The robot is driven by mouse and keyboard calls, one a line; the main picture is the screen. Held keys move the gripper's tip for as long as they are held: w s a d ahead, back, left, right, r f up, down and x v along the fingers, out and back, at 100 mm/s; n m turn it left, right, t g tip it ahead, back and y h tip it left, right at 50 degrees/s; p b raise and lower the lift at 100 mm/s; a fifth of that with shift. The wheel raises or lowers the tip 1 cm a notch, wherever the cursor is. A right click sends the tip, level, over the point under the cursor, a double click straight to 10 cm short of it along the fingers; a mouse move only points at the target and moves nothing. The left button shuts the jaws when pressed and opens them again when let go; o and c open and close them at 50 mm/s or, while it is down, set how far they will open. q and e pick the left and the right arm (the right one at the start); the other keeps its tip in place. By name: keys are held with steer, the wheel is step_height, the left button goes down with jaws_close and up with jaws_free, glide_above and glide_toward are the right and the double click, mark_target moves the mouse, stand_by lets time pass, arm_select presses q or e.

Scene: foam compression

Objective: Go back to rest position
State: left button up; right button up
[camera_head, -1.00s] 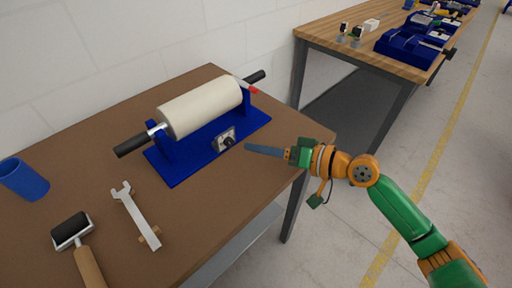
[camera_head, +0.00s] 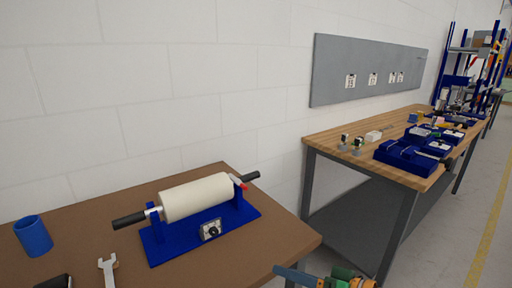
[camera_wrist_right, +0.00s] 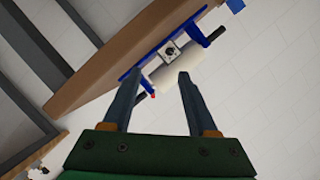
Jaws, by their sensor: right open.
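My right gripper (camera_head: 292,274) shows at the bottom edge of the head view, just off the right front corner of the brown table. In the right wrist view its two blue fingers (camera_wrist_right: 155,85) stand apart with nothing between them. Beyond the fingertips is the foam roller device, a cream foam cylinder (camera_head: 196,197) on a blue stand (camera_head: 172,247) with black end handles. The device sits on the brown table (camera_head: 272,240), apart from the gripper. My left gripper is in neither view.
A blue cup (camera_head: 33,236) stands at the table's left. A wrench (camera_head: 107,270) lies near the front, partly cut off. A second wooden table (camera_head: 330,138) with blue trays (camera_head: 405,158) stands to the right, before a wall with a grey board (camera_head: 365,70).

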steer(key=s+d+f+m+h, duration=0.15)
steer(key=d+f+h, duration=0.35)
steer(key=f, duration=0.8)
steer(key=d+f+m+h, duration=0.25)
steer(key=d+f, duration=0.45)
steer(key=f, duration=0.6)
steer(key=s+d+f+n+g+h, duration=0.2)
steer(key=s+f+g+h, duration=0.15)
steer(key=s+f, duration=0.85)
steer(key=s+a+f+n+g, duration=0.1)
steer(key=s+f, duration=0.3)
steer(key=s, duration=0.7)
steer(key=s+a+f+n+g, duration=0.1)
steer(key=s+f+n+g, duration=0.1)
steer(key=s, duration=0.9)
step_height(320, 180, down, 2)
steer(key=shift+s+a+f+g+h, duration=0.1)
steer(key=shift+s+a+g+h, duration=0.15)
steer(key=shift+g, duration=0.6)
